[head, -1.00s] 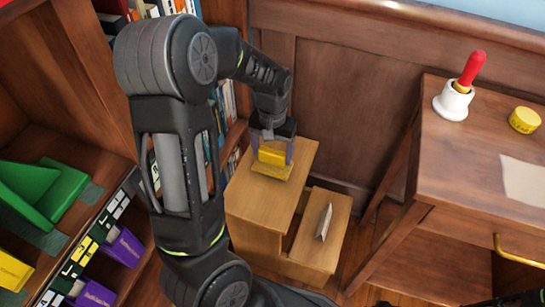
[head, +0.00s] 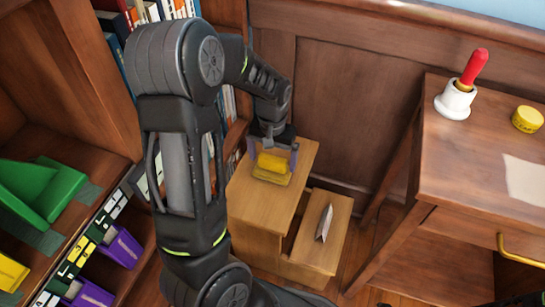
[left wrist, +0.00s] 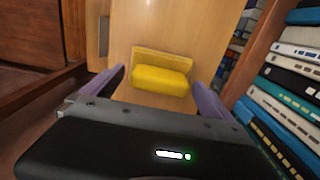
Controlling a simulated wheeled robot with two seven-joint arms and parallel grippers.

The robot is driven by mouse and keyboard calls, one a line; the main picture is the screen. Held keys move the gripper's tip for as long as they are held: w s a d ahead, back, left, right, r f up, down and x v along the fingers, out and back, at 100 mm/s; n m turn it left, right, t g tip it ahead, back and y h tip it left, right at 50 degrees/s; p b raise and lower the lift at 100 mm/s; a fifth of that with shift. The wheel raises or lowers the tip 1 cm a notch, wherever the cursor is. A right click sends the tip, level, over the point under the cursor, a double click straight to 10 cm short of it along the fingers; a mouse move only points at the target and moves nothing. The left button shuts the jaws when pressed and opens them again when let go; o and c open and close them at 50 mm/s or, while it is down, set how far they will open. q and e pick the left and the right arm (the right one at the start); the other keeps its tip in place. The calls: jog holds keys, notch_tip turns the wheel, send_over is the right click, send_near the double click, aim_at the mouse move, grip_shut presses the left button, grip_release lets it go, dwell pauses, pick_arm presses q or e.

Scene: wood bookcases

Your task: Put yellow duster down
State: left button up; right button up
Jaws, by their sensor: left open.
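The yellow duster (head: 271,168) rests on the top step of a small wooden step stool (head: 255,205). In the left wrist view the duster (left wrist: 160,78) shows as a rounded yellow block on a flat yellowish base. My left gripper (head: 273,155) is open just above and behind it. In the left wrist view its two purple fingers (left wrist: 160,88) stand wide apart on either side, with gaps between them and the duster. My right gripper is not in view.
A folded pale card (head: 324,222) stands on the stool's lower step. A desk (head: 470,170) at right holds a red-handled white object (head: 457,97) and a yellow round tin (head: 527,119). Bookshelves with books (left wrist: 290,88) stand close beside the stool.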

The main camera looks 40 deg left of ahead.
aim_at(273, 157)
pick_arm(q)
notch_tip(273, 157, up, 12)
jog(key=p, duration=0.4)
jog(key=shift+r, duration=0.15)
dwell(0.8)
